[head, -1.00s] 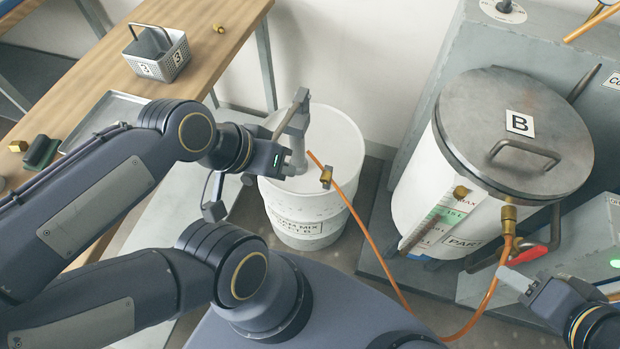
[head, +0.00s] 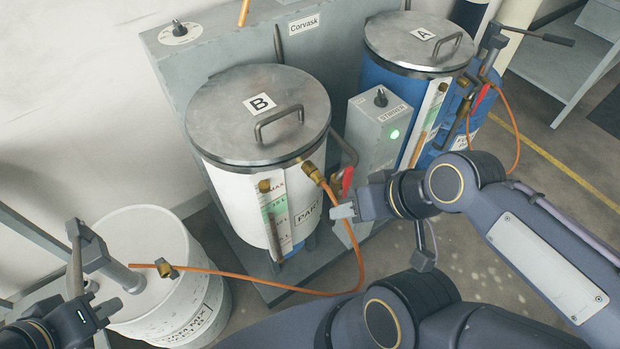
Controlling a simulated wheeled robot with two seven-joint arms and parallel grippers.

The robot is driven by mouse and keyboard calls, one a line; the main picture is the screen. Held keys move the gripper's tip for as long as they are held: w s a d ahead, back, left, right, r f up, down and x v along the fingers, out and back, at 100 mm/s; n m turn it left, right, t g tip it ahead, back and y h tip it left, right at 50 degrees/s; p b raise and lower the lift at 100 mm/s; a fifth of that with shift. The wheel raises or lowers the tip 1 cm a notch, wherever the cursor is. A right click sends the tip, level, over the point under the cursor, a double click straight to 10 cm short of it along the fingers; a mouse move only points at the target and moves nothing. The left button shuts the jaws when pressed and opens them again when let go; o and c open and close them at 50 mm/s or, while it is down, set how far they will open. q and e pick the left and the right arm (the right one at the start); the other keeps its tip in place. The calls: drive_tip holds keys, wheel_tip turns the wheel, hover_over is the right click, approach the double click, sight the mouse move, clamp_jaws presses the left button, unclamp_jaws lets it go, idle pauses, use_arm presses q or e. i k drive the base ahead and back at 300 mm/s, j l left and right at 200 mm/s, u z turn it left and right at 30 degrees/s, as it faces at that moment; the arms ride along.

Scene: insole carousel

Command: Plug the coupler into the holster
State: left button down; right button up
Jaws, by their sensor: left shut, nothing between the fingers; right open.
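The brass coupler (head: 166,269) is on the orange hose (head: 225,273), close to the hose's free end. I cannot tell whether the hose end touches that fitting. My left gripper (head: 108,306) is shut and empty at the lower left, in front of the drum, below the fitting and apart from the coupler. My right gripper (head: 343,211) is open and empty beside the red valve handle (head: 347,181) of tank B. I cannot tell which part is the holster.
The white drum (head: 205,300) stands at the lower left. Tank B (head: 235,185) stands at centre with a brass outlet (head: 313,173). A grey control box (head: 372,135) stands between it and blue tank A (head: 375,75). A dark fitting (head: 462,105) hangs beside tank A.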

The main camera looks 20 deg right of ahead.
sight(320, 181)
drive_tip(key=k+l+u, duration=0.1)
drive_tip(key=l, duration=0.3)
drive_tip(key=k+l+u, duration=0.1)
drive_tip(key=l, duration=0.25)
drive_tip(key=k+l, duration=0.3)
drive_tip(key=k+l+u, duration=0.15)
drive_tip(key=l, duration=0.3)
